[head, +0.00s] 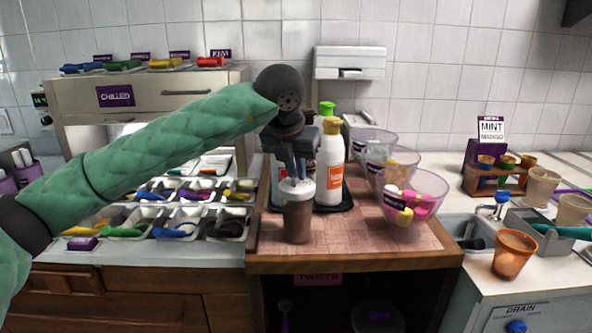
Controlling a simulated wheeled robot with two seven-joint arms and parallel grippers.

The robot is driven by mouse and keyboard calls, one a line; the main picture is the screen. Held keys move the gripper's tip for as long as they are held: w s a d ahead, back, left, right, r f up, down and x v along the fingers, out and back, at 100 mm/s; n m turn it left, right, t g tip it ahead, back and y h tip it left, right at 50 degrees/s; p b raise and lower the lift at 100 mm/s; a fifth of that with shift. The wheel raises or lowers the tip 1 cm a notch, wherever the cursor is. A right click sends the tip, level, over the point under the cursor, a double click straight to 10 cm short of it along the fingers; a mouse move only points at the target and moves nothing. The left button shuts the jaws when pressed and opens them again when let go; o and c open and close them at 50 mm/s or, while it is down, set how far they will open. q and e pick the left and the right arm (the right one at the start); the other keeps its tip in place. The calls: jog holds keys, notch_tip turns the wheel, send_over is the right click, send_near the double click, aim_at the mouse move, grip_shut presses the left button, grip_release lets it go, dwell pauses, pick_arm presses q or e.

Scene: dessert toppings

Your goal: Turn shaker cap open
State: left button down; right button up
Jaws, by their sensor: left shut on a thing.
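The shaker (298,218), a brown-filled cup with a white cap (294,188), stands upright on the wooden counter. My left gripper (299,175) comes down from above with its fingers at the top of the cap, and it is shut on the cap. The gripper hides part of the cap's top, so I cannot tell how far the cap is turned. My right gripper is not in view.
A white bottle with a yellow cap (330,165) stands on a dark tray just behind the shaker. Clear bowls (427,188) stand to the right. Topping trays (232,222) lie left. An orange cup (513,255) stands far right. The counter's front right is clear.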

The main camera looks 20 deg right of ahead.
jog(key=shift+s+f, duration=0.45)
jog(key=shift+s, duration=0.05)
pick_arm(q)
jog(key=shift+n+b, duration=0.3)
jog(key=shift+b, duration=0.05)
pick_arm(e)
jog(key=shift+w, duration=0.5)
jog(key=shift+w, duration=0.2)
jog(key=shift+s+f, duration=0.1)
pick_arm(q)
jog(key=shift+b, duration=0.35)
jog(key=shift+n, duration=0.3)
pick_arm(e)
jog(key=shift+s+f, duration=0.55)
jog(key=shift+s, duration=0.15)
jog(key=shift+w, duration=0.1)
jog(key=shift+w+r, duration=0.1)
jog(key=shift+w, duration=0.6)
